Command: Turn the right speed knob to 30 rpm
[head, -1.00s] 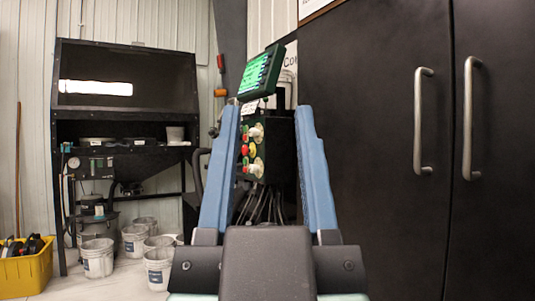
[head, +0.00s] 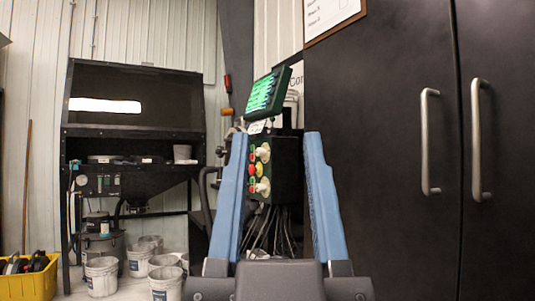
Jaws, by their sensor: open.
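A dark control box (head: 287,165) stands ahead with its panel turned to the left, seen at a steep slant. The panel carries two pale knobs, an upper one (head: 263,152) and a lower one (head: 263,187). Which is the right speed knob, and their settings, cannot be read. Red and yellow buttons (head: 258,170) sit between and beside them. A screen with a green display (head: 266,93) is mounted above. My gripper (head: 277,138) is open and empty, its two blue fingers pointing towards the box and framing it in the picture. No contact with a knob shows.
Dark cabinet doors with metal handles (head: 430,140) fill the right side. A black hopper stand (head: 130,130) is at the left, with several white buckets (head: 101,276) below and a yellow crate (head: 30,284) at far left. Cables (head: 268,232) hang under the box.

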